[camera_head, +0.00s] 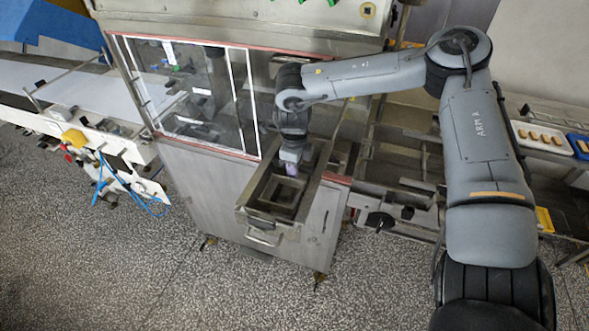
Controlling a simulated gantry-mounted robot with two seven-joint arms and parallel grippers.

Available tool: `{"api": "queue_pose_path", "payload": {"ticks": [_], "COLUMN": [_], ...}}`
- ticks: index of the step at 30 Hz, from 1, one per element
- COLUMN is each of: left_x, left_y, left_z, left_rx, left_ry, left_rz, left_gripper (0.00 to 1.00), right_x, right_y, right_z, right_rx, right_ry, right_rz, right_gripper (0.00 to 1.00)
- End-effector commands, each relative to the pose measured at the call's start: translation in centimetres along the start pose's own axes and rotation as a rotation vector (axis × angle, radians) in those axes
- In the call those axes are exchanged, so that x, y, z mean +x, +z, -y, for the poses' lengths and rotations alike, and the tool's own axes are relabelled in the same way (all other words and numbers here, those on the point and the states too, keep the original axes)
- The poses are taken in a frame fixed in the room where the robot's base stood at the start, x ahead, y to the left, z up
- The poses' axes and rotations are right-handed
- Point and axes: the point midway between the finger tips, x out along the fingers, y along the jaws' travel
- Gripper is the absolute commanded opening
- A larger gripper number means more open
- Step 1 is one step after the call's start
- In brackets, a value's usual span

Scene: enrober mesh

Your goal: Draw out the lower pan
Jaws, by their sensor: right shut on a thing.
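A long metal pan (243,206) juts out toward me from the front of the enrober cabinet, with dark inner walls and crosspieces. A bar handle (262,239) shows low on its front end, and nothing grips it. Whether this is one pan or two stacked ones, I cannot tell. My right gripper (289,170) points down over the far part of the pan. It is shut on a small pale purple thing, whose shape is mostly hidden. I cannot tell whether that thing touches the pan. My left gripper is not in view.
The cabinet's clear window (190,85) with white frame bars stands left of my right arm. A white conveyor belt (85,90) runs in at the left. At the right, a white tray (543,138) holds several brown pieces. The speckled floor (120,270) in front is clear.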

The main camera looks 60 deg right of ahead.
Motion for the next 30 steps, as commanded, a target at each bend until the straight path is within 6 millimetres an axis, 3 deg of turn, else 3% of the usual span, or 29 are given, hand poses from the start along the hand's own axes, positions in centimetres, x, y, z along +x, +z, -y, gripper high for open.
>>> {"api": "queue_pose_path", "payload": {"ticks": [8,30], "left_x": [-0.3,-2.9], "left_y": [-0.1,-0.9], "left_z": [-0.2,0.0], "left_rx": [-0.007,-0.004], "left_ry": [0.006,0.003], "left_rz": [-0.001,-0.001], "left_gripper": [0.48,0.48], "right_x": [-0.4,-4.1], "right_y": [0.0,0.1], "right_z": [0.0,0.0], "right_rx": [-0.001,-0.001], "right_ry": [0.000,-0.001], "right_rz": [0.001,0.003], "right_gripper": [0.00,0.00]}}
